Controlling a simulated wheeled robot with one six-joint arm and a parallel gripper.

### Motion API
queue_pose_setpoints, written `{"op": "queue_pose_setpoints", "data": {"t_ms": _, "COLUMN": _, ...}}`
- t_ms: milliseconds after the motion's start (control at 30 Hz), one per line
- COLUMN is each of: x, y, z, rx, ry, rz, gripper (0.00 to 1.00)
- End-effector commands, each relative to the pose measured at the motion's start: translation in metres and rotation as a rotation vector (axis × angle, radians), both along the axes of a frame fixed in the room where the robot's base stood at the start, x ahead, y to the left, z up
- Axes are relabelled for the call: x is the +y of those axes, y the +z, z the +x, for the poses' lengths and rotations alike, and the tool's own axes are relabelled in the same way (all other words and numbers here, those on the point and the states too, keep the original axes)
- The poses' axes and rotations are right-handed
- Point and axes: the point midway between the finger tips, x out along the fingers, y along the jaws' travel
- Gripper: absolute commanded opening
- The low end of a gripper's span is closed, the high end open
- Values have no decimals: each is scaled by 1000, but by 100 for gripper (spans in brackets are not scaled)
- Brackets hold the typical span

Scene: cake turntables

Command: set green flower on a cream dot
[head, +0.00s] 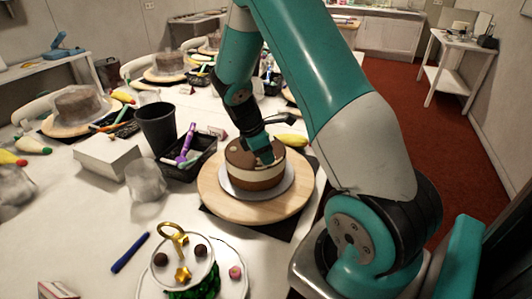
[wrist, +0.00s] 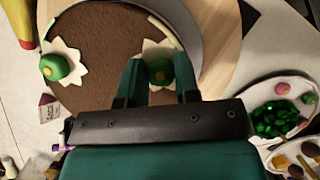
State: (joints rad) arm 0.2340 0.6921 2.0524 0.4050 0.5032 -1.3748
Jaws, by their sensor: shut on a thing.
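The round cake (head: 257,180), with a brown top and a cream band, sits on a white board on the wooden turntable (head: 222,205). In the wrist view, its brown top (wrist: 105,55) bears ragged cream dots. Another green flower (wrist: 55,66) sits on a cream dot (wrist: 72,67) at left. In the head view, my gripper (head: 264,155) is low over the cake.
A two-tier stand (head: 183,262) with a gold handle, green pieces and sweets is at front. A black tray (head: 190,165), dark cup (head: 156,128) and white box (head: 107,160) stand left of the turntable. A blue pen (head: 130,252) lies on the table.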

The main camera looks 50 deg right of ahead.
Motion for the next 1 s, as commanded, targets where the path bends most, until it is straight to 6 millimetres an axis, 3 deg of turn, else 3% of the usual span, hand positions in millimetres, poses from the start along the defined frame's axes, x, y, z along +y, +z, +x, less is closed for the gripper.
{"op": "queue_pose_setpoints", "data": {"t_ms": 33, "x": 0, "y": -4, "z": 0, "rx": 0, "ry": 1, "rz": 2, "gripper": 8}}
{"op": "queue_pose_setpoints", "data": {"t_ms": 67, "x": 0, "y": -3, "z": 0, "rx": 0, "ry": 1, "rz": 2, "gripper": 34}}
{"op": "queue_pose_setpoints", "data": {"t_ms": 167, "x": 0, "y": -4, "z": -1, "rx": 2, "ry": 1, "rz": 2, "gripper": 55}}
{"op": "queue_pose_setpoints", "data": {"t_ms": 567, "x": 2, "y": 0, "z": -3, "rx": 11, "ry": 1, "rz": 8, "gripper": 55}}
{"op": "queue_pose_setpoints", "data": {"t_ms": 667, "x": 5, "y": 12, "z": 1, "rx": 6, "ry": 2, "rz": 5, "gripper": 55}}
{"op": "queue_pose_setpoints", "data": {"t_ms": 1000, "x": 27, "y": 84, "z": 19, "rx": -2, "ry": 4, "rz": 1, "gripper": 55}}
